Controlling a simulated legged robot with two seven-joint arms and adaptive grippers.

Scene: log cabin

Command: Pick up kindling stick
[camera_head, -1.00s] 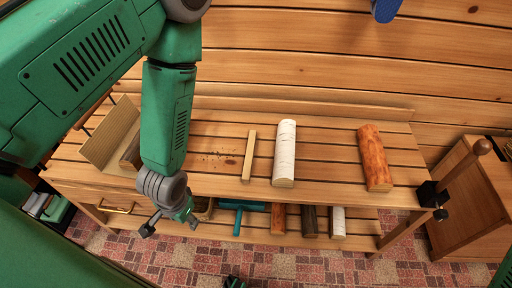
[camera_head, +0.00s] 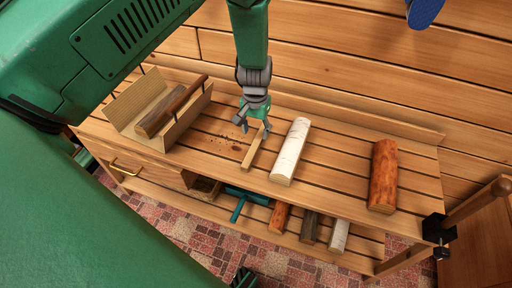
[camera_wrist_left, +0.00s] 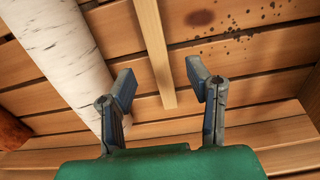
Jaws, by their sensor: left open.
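The kindling stick (camera_head: 251,152) is a thin, pale, square-cut piece lying on the slatted bench top, left of the white birch log (camera_head: 291,151). My left gripper (camera_head: 254,127) is above its far end, fingers pointing down. In the left wrist view the gripper (camera_wrist_left: 163,88) is open and empty. The stick (camera_wrist_left: 155,50) shows there between the line of the two fingers, its near end just beyond the fingertips. I cannot tell the exact height gap. At the bottom edge of the head view, a dark bit of my right gripper (camera_head: 243,278) shows.
An orange-brown log (camera_head: 383,176) lies right. A clamp (camera_head: 437,229) sits at the right end. Several logs and a teal tool (camera_head: 243,198) lie on the lower shelf.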

